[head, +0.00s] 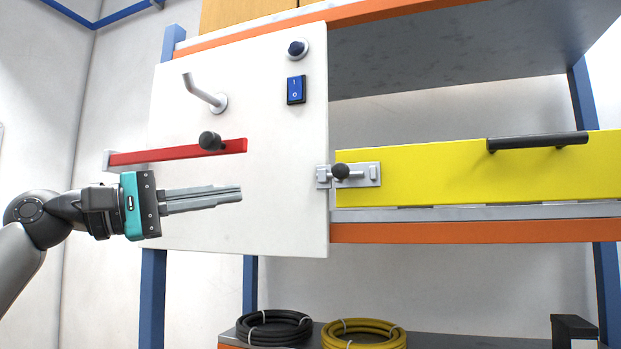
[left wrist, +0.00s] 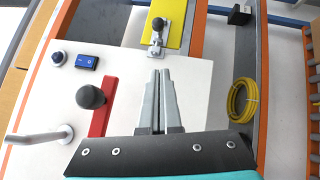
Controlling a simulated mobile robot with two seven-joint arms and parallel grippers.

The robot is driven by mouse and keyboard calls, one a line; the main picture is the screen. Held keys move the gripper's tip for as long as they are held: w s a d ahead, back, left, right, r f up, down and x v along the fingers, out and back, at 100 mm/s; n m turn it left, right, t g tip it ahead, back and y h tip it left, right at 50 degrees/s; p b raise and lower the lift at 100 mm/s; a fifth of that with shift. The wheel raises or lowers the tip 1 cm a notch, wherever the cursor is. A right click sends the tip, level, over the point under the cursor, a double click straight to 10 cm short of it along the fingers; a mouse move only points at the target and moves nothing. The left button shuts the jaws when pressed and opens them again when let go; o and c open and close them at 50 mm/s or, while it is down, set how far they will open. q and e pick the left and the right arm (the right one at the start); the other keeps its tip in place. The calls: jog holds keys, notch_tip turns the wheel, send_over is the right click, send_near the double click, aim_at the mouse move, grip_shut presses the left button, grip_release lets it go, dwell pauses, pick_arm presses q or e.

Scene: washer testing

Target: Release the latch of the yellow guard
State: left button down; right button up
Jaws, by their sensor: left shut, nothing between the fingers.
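The yellow guard (head: 440,172) is a long panel on the shelf at the right, with a black bar handle (head: 538,141) on its upper part. Its latch (head: 350,174) is a small grey bolt with a black knob, at the guard's left end by the edge of the white panel. The latch also shows in the left wrist view (left wrist: 156,40), beyond the fingertips. My left gripper (head: 241,193) is shut and empty in front of the white panel, left of the latch and slightly lower, pointing right toward it. It is apart from the latch. My right gripper is not in view.
The white panel (head: 285,215) carries a red bar (head: 180,152) with a black knob, a grey hook (head: 205,92), a blue rocker switch (head: 296,90) and a dark round button (head: 297,48). Black (head: 273,328) and yellow (head: 362,334) hose coils lie on the lower shelf.

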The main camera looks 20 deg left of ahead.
aim_at(343, 173)
pick_arm(q)
jog(key=shift+s+d+r+p+x, duration=0.1)
jog(key=shift+s+d+p+x, duration=0.25)
jog(key=shift+p+x, duration=1.2)
jog(key=shift+s+d+r+p+x, duration=0.1)
jog(key=shift+s+d+p+x, duration=0.2)
jog(key=shift+x, duration=2.45)
jog(key=shift+s+d+p+x, duration=0.35)
jog(key=shift+p+x, duration=0.65)
jog(key=shift+x, duration=1.15)
jog(key=shift+s, duration=0.1)
